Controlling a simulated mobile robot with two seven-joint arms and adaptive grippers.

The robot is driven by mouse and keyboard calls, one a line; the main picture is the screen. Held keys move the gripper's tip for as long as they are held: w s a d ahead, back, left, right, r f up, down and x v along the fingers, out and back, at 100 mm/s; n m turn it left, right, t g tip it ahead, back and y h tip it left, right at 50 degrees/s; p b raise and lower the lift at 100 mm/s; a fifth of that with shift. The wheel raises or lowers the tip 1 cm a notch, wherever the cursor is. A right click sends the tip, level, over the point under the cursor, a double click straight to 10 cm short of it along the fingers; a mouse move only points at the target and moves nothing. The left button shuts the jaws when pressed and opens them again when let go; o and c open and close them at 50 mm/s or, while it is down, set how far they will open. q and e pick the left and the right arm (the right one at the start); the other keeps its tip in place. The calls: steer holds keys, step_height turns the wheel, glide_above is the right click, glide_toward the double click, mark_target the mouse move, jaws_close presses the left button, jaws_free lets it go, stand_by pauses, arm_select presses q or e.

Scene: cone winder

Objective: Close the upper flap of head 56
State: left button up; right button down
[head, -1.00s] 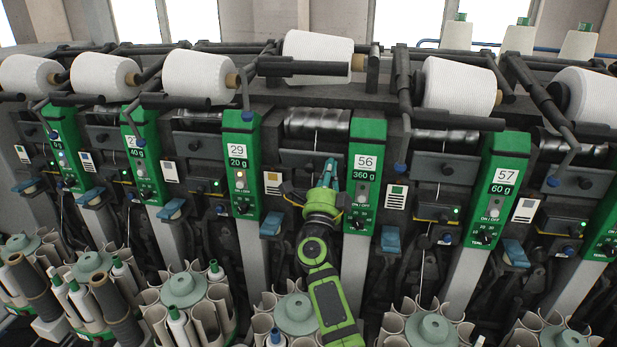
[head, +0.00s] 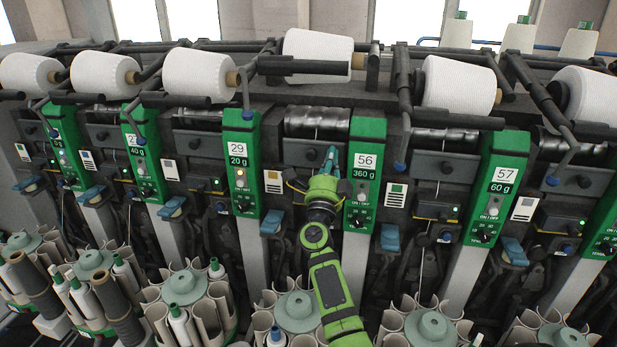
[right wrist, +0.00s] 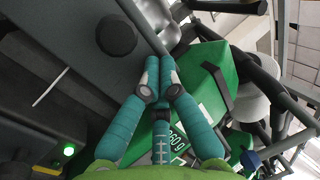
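Head 56 has a green panel (head: 368,150) with a white label reading 56 and a 360 g display. Its upper flap (head: 300,157) is a dark grey plate just left of that panel, below the metal drum. My right gripper (head: 331,157) is in front of the flap's right part and hides some of it. In the right wrist view the flap (right wrist: 70,45) shows a round black knob (right wrist: 117,36). There the teal fingertips (right wrist: 159,70) meet, left of the green panel, with nothing seen between them. Whether they touch the flap is unclear, as is its angle. My left gripper is not in view.
A yarn package (head: 318,46) sits above head 56. Panel 29 (head: 240,165) stands to the left and panel 57 (head: 500,185) to the right. A blue lever (head: 390,238) juts out lower right of the gripper. Bobbin magazines (head: 430,328) line the bottom.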

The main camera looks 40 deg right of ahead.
steer(key=shift+d, duration=0.1)
steer(key=shift+d+r, duration=0.15)
steer(key=shift+r, duration=0.75)
steer(key=p+v, duration=0.2)
steer(key=v, duration=0.7)
steer(key=shift+a+r, duration=0.25)
steer(key=shift+a, duration=0.15)
steer(key=shift+d, duration=0.1)
